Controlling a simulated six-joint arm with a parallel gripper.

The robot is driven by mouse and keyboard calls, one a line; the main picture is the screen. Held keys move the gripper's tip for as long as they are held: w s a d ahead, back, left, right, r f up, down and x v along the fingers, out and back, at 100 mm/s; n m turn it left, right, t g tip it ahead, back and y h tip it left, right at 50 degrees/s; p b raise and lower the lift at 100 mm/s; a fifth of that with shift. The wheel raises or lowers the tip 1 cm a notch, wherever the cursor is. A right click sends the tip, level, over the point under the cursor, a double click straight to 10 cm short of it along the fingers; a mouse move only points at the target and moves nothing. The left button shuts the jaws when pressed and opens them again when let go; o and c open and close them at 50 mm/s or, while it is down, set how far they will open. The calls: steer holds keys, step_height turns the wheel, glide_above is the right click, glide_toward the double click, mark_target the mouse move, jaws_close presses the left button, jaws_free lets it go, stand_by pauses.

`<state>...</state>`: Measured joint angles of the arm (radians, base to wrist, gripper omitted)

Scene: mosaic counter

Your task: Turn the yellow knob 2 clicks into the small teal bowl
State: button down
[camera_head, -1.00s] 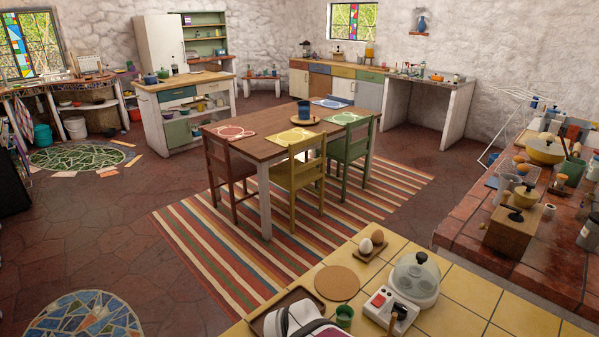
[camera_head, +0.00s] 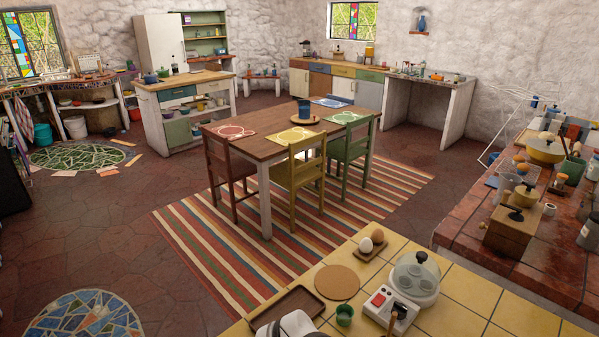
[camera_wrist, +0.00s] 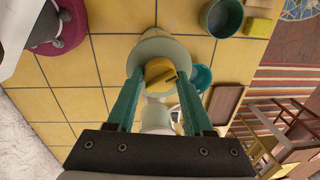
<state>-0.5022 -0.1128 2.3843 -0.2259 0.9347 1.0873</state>
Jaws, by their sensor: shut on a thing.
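The yellow knob (camera_wrist: 158,76) is in the middle of the wrist view, on the front of a pale, round-bodied dispenser (camera_wrist: 160,46). My gripper (camera_wrist: 162,78) has its two teal fingers on either side of the knob and is shut on it. A dark slot or mark runs slantwise on the knob's face. The small teal bowl (camera_wrist: 201,77) shows just right of the right finger, which partly hides it. I cannot see what is in the bowl. The knob, the dispenser and the gripper's fingers do not show in the head view.
A dark green pot (camera_wrist: 222,17) and a yellow block stand at the wrist view's top right. A red-based appliance (camera_wrist: 70,25) is at top left. In the head view, a brown tray (camera_head: 292,304), a green cup (camera_head: 344,316) and an egg cooker (camera_head: 388,303) stand on the yellow tiles.

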steer(key=m, duration=0.5)
steer(key=shift+m, duration=0.3)
stand_by(0.4)
steer(key=shift+c, duration=1.5)
jaws_free()
step_height(320, 180, up, 16)
steer(key=s, duration=0.1)
steer(key=shift+f, duration=0.15)
